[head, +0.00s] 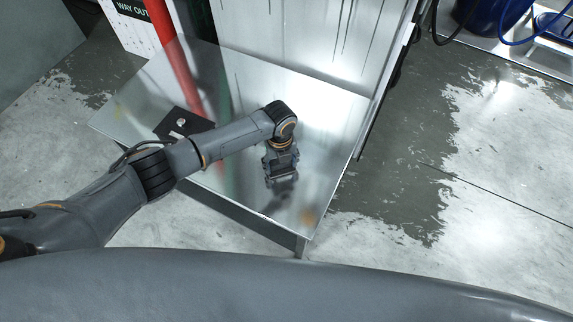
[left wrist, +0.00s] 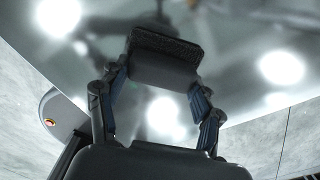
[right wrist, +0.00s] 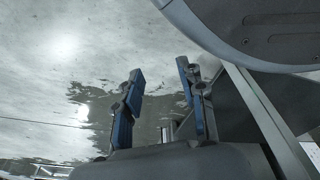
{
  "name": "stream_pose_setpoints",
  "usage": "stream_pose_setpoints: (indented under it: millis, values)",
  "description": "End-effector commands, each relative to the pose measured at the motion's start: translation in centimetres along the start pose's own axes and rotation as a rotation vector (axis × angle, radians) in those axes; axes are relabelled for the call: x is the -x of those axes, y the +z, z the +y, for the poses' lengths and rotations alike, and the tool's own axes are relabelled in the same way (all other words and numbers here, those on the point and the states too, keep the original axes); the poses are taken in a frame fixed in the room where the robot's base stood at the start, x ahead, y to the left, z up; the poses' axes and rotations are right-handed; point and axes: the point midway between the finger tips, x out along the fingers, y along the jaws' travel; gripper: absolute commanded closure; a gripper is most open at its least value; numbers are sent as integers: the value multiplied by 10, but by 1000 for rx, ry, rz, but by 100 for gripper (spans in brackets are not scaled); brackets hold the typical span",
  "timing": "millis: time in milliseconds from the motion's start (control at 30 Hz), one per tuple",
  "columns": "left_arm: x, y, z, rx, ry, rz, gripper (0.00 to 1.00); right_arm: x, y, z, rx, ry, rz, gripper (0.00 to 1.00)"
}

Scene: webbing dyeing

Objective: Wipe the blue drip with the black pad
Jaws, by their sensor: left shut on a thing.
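My left gripper (head: 280,172) points down over the near part of a shiny metal tabletop (head: 322,110). In the left wrist view, the left gripper (left wrist: 163,88) is shut on the black pad (left wrist: 165,45), a dark block with a rough black face turned toward the tabletop. I cannot tell whether the pad touches the surface. I cannot make out the blue drip in any view; the gripper and pad may hide it. My right gripper (right wrist: 160,85) is open and empty, and shows only in the right wrist view, above the floor.
A black square plate (head: 180,124) with a small light item lies on the tabletop beside my left forearm. A pale streaked panel (head: 300,38) stands at the table's back. A blue bucket (head: 490,14) is at the far right. The right part of the tabletop is clear.

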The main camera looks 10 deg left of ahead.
Motion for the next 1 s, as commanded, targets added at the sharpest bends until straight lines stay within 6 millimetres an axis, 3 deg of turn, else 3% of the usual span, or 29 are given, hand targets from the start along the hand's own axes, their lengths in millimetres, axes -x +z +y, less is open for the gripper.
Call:
stream_pose_setpoints:
  millis: [467, 867, 1000]
  values:
    - [1, 22, 24, 1, 5, -1, 60, -6, 12, -2, 1, -3, -8, 60]
    - [-1, 38, 38, 3, 2, -1, 60, -6, 8, -2, 1, -3, -10, 60]
    - [-3, 46, 47, 2, 4, -1, 60, -2, -1, -2, 0, -3, 2, 60]
